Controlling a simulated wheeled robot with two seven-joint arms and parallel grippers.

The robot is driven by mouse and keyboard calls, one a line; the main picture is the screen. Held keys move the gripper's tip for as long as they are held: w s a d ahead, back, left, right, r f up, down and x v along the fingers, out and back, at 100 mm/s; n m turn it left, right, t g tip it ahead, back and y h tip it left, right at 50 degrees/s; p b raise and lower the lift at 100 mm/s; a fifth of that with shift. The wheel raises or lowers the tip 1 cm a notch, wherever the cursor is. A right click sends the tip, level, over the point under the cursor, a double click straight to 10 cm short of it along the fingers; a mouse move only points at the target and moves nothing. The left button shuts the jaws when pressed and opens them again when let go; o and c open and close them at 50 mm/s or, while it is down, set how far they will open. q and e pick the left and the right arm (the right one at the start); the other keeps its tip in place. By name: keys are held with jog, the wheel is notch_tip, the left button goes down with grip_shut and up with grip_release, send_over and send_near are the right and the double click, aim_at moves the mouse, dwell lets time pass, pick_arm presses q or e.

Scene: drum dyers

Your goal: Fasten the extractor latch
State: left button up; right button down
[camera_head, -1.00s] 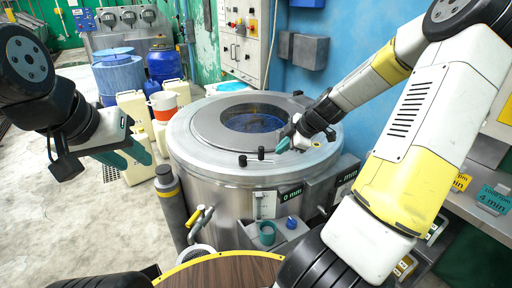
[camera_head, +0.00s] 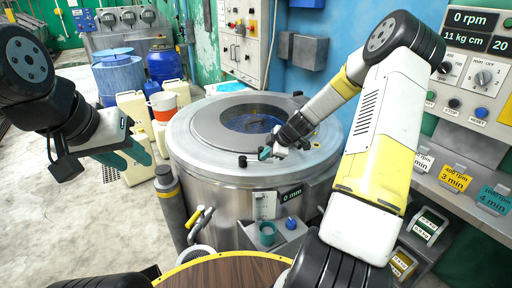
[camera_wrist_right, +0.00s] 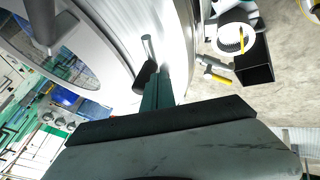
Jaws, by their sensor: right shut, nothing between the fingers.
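The extractor (camera_head: 215,178) is a large round steel drum with a lid and a dark round window (camera_head: 253,119). A black latch knob (camera_head: 242,161) stands on the front of its rim. My right gripper (camera_head: 264,153) is low over the front rim, just right of that knob, with its fingers shut and empty. In the right wrist view, the teal fingers (camera_wrist_right: 158,90) are beside a black knob (camera_wrist_right: 145,75) near a short metal bar (camera_wrist_right: 148,47); I cannot tell whether they touch. My left gripper (camera_head: 132,155) hangs open and empty left of the extractor.
White canisters (camera_head: 134,108) and an orange-and-white container (camera_head: 163,105) stand left of the extractor. A valve with a yellow handle (camera_head: 198,217) is at its front. A control panel (camera_head: 476,80) and shelf with coloured cards (camera_head: 456,178) are at the right.

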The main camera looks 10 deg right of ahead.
jog(key=shift+w+d, duration=0.1)
jog(key=shift+w, duration=0.2)
